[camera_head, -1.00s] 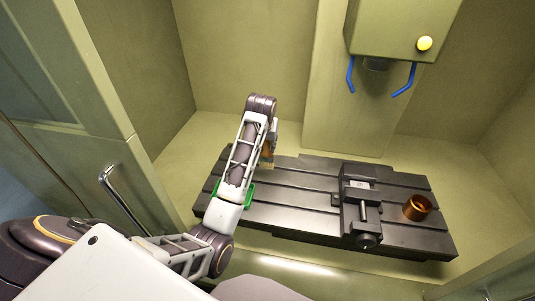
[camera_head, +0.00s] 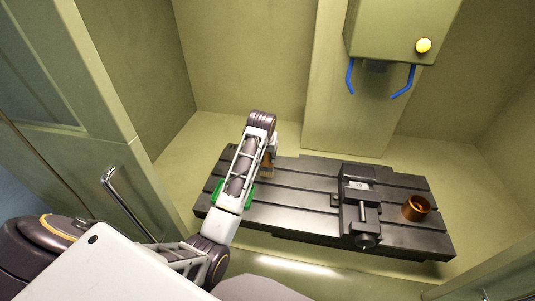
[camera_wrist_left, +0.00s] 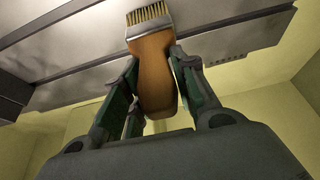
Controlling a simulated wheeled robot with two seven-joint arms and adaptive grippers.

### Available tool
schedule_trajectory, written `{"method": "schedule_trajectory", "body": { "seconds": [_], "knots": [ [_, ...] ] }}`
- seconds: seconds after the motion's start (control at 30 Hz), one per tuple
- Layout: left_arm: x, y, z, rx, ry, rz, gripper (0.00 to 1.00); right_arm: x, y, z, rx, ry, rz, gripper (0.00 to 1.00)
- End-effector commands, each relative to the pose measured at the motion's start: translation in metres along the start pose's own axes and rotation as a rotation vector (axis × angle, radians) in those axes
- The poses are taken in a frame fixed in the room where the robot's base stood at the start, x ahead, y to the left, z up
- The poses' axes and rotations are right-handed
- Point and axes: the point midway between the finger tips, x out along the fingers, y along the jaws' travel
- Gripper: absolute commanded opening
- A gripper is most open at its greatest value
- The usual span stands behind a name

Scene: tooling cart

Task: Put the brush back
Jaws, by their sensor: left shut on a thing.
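The brush (camera_wrist_left: 153,85) has a wooden handle, a metal collar and pale bristles. In the left wrist view my left gripper (camera_wrist_left: 156,60) is shut on its handle, with the bristles pointing away from the palm. In the head view a small brown part of the brush (camera_head: 268,168) shows beside my left arm, above the left part of the dark slotted table (camera_head: 290,215). The gripper is mostly hidden there by the arm. A green tray-like thing (camera_head: 249,193) lies on the table's left end, partly covered by my arm. My right gripper is not in view.
A vise (camera_head: 359,205) stands on the table right of centre, with a copper-coloured cup (camera_head: 416,208) to its right. A machine head (camera_head: 400,28) with blue nozzles hangs above. The cabinet door with a handle (camera_head: 122,200) is at left. The table between arm and vise is clear.

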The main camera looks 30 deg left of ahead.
Motion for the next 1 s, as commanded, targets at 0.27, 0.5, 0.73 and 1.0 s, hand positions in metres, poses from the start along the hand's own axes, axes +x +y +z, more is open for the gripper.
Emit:
{"method": "schedule_trajectory", "body": {
  "seconds": [0.27,0.5,0.73,1.0],
  "knots": [
    [0.0002,0.0001,-0.0001,0.000,0.001,0.000,0.07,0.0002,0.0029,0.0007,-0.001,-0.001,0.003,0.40],
    [0.0025,0.0001,0.0009,0.000,0.000,0.000,0.40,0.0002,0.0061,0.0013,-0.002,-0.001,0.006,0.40],
    [0.0024,0.0000,0.0008,0.000,0.000,0.000,0.49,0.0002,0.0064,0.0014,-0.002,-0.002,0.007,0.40],
    [0.0003,0.0000,-0.0002,0.000,0.001,0.000,0.49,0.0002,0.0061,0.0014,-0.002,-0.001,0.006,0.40]
  ]
}}
